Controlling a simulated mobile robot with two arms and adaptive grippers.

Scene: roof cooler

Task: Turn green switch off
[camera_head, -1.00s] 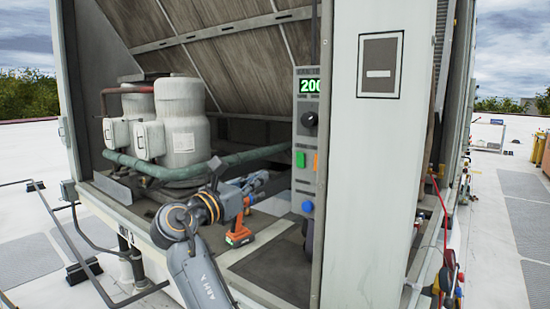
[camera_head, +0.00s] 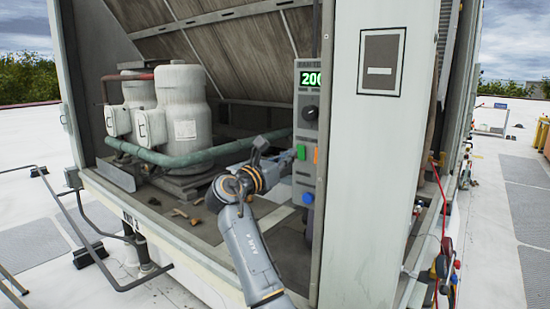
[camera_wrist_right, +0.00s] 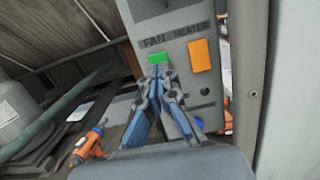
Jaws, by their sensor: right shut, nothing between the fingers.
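The grey control panel (camera_head: 307,88) carries a green switch (camera_head: 301,152) at its left side, beside an orange switch (camera_head: 316,156). In the right wrist view the green switch (camera_wrist_right: 158,58) sits under the word FAN, and the orange switch (camera_wrist_right: 200,55) under HEATER. My right gripper (camera_head: 290,157) is shut and empty, pointing at the panel. In the right wrist view its fingertips (camera_wrist_right: 160,72) are just below the green switch and overlap its lower edge. I cannot tell whether they touch it. My left gripper is not in view.
A black knob (camera_head: 310,113) and a green display are above the switches, and a blue button (camera_head: 308,198) is below. A white cabinet post (camera_head: 365,180) stands right of the panel. White tanks (camera_head: 185,115) and a green pipe (camera_head: 195,159) are left. An orange drill (camera_wrist_right: 88,146) lies below.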

